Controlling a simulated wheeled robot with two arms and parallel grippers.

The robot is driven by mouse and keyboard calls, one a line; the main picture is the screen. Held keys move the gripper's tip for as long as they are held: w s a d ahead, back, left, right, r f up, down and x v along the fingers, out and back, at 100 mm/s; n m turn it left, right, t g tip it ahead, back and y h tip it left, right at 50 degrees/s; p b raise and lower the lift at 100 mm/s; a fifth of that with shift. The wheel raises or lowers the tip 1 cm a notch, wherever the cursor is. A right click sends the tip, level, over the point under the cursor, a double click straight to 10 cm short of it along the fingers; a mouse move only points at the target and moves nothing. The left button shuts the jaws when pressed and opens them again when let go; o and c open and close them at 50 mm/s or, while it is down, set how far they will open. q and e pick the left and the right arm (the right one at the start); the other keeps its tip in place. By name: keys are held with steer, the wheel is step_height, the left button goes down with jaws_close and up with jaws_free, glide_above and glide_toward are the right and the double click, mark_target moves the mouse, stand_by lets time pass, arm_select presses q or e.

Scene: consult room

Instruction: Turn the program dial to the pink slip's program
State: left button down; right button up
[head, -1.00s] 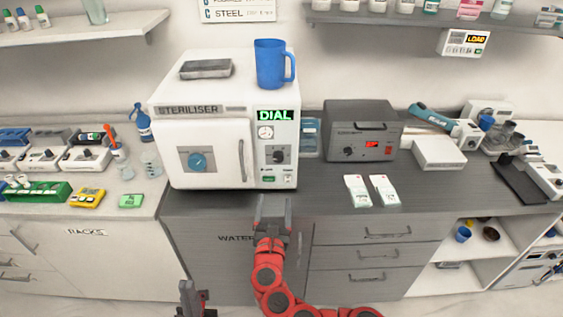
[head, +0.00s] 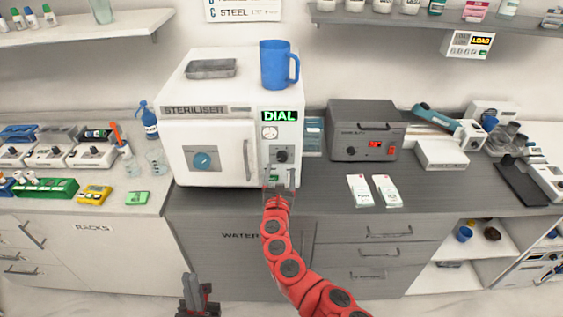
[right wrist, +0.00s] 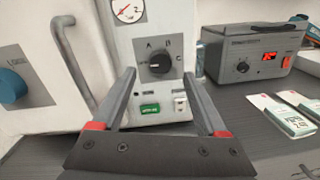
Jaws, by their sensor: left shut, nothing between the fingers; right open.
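The steriliser (head: 205,125) is a white box with a lit green sign (head: 280,116) reading "DIAL". Its black program dial (head: 281,156) sits on the right front panel. In the right wrist view the dial (right wrist: 158,64) has A at upper left, B at upper right and C at right. I cannot tell surely which letter its pointer marks. My right gripper (head: 281,183) is open and empty, below and in front of the dial; its fingers show in the right wrist view (right wrist: 164,90). My left gripper (head: 197,292) is shut, low in front of the cabinet. I see no clear pink slip.
A blue mug (head: 278,66) and a grey tray (head: 211,68) stand on the steriliser. Its door handle (head: 247,160) is left of the dial. A dark grey device (head: 364,130) and two white packets (head: 360,191) are to the right. Dark counter (head: 450,198) is bare in front.

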mark_target(282, 158)
steer(key=w, duration=0.2)
steer(key=b, duration=0.1)
steer(key=shift+w+d+f, duration=0.2)
steer(key=shift+w+f, duration=0.05)
steer(key=shift+w, duration=0.15)
steer(key=shift+w+r+b, duration=0.1)
steer(key=shift+w+b, duration=0.55)
steer(key=shift+w, duration=0.55)
jaws_close()
